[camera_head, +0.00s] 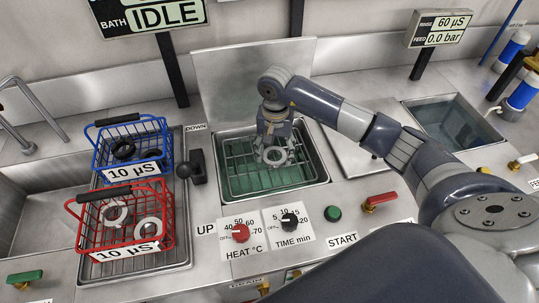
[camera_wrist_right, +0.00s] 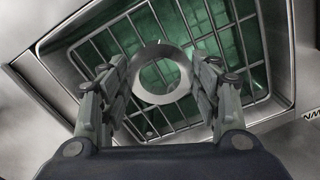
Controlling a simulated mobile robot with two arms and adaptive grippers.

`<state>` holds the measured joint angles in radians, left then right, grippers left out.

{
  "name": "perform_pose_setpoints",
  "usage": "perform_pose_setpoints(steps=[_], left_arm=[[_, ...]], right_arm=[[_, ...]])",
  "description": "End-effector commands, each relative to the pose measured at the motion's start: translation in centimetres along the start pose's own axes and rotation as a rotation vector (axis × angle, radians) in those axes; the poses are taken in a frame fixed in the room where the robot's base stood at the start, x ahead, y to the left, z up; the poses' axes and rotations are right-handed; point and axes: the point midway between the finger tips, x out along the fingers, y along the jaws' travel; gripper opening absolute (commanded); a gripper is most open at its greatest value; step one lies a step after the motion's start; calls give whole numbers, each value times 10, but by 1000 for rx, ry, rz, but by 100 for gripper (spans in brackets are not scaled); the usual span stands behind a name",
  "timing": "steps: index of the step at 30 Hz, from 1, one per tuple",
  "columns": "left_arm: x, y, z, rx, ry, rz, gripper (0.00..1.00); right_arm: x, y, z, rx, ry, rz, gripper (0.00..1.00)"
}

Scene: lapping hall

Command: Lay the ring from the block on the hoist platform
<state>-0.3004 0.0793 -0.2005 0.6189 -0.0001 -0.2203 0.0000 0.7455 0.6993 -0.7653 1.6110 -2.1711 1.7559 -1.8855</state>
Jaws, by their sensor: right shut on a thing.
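A pale metal ring (camera_head: 275,164) hangs in my right gripper (camera_head: 274,142), over the middle of the wire hoist platform (camera_head: 240,180). The platform is a wire rack in the rectangular bath with green liquid. In the right wrist view the ring (camera_wrist_right: 160,99) sits between the two fingers (camera_wrist_right: 163,75), with the platform's bars (camera_wrist_right: 216,36) behind it. The ring's face looks roughly level. I cannot tell the exact gap between ring and bars. My left gripper is not in view. I cannot make out the block.
A blue basket (camera_head: 165,135) with a dark ring and a red basket (camera_head: 75,235) with pale rings stand left of the bath. A black-knobbed lever (camera_head: 197,165) stands at the bath's left edge. Heat and time knobs (camera_head: 289,222) sit in front. Another tank (camera_head: 450,125) lies right.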

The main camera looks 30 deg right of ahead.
Motion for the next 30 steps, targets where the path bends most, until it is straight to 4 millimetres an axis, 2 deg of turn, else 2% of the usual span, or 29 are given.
perform_pose_setpoints(steps=[6,13,26,27,29,30], left_arm=[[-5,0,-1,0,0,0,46],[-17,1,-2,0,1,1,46],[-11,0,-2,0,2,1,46],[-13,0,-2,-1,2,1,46],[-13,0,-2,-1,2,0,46],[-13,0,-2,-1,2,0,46]], right_arm=[[-1,-17,-2,-1,0,-2,23],[32,-15,-2,1,-2,0,23],[41,-15,-3,-1,2,0,23],[40,-15,-2,-1,1,1,66],[39,-15,-2,-1,0,1,77],[39,-15,-2,-1,0,1,77]])
